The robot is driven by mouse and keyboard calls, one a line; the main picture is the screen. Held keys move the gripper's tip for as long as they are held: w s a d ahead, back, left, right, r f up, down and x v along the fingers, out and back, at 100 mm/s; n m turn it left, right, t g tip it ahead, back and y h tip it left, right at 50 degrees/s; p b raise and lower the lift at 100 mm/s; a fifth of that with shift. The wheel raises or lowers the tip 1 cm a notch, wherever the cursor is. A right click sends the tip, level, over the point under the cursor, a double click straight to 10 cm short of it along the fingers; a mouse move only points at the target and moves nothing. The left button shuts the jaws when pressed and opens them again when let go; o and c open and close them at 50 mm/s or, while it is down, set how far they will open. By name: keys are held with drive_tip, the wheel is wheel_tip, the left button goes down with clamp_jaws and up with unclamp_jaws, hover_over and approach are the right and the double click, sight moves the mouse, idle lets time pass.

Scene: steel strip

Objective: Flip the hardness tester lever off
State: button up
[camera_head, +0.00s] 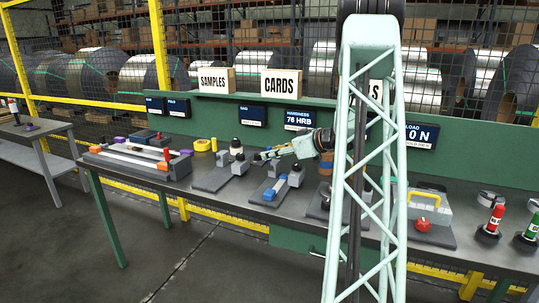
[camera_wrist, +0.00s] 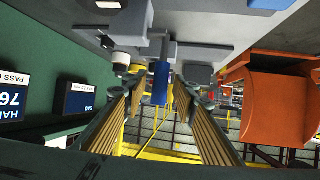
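The hardness tester (camera_head: 282,186) stands on the bench below the readout "HARDNESS 76 HRB" (camera_head: 298,121). Its blue lever (camera_head: 274,190) lies low at the front; in the wrist view the blue lever (camera_wrist: 160,83) appears between the finger lines. My gripper (camera_head: 264,156) reaches in from the right, above the tester and pointing left. In the wrist view my gripper's two ribbed fingers (camera_wrist: 160,98) are wide apart with nothing held. I see no contact with the lever, and its exact gap from the fingertips is unclear.
An orange block (camera_wrist: 281,98) is close on the right in the wrist view. A similar device (camera_head: 222,175) stands left of the tester. A clear box with a yellow handle (camera_head: 422,205) is to the right. The green back panel (camera_head: 215,108) runs behind the bench.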

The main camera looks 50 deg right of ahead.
drive_tip(key=v, duration=1.1)
drive_tip(key=shift+a, duration=0.1)
idle(0.5)
